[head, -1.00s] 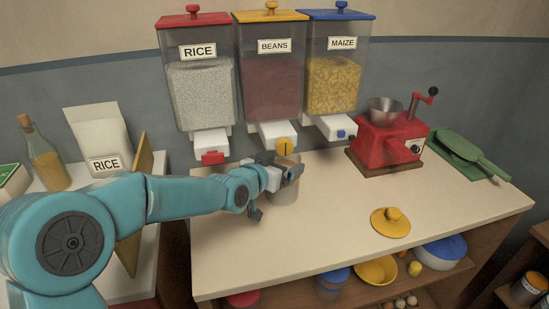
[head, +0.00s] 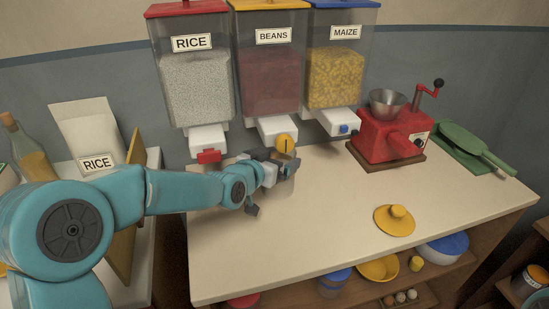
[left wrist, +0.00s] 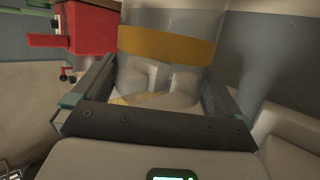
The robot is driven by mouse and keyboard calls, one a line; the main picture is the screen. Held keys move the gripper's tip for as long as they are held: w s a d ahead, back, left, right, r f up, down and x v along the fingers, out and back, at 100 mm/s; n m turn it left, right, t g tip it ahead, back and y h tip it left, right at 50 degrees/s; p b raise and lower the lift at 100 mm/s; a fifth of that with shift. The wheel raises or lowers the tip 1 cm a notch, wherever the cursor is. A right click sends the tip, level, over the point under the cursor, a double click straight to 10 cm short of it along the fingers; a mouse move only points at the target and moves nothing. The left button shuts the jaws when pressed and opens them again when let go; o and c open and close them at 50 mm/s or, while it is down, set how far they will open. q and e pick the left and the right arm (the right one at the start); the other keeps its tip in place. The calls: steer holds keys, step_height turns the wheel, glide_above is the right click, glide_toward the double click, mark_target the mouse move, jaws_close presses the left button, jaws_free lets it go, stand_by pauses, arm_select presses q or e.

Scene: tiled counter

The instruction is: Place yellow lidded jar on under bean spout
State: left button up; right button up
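The bean spout (head: 277,129) is white with a yellow knob (head: 285,144), under the BEANS dispenser (head: 270,75). The gripper hides the jar's upper part in the head view. A yellow lid (head: 394,220) lies apart on the counter. My right gripper is out of view.
The RICE spout (head: 208,140) and MAIZE spout (head: 338,122) flank the bean spout. The counter (head: 300,245) is clear in front. Bowls and jars sit on the shelf below.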

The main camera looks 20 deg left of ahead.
arm_select(q)
steer(key=s+f+b+v, duration=0.1)
steer(key=f+v, duration=0.2)
steer(key=v, duration=1.3)
steer(key=shift+s+r, duration=0.15)
steer(key=shift+s, duration=0.15)
steer(key=shift+a, duration=0.15)
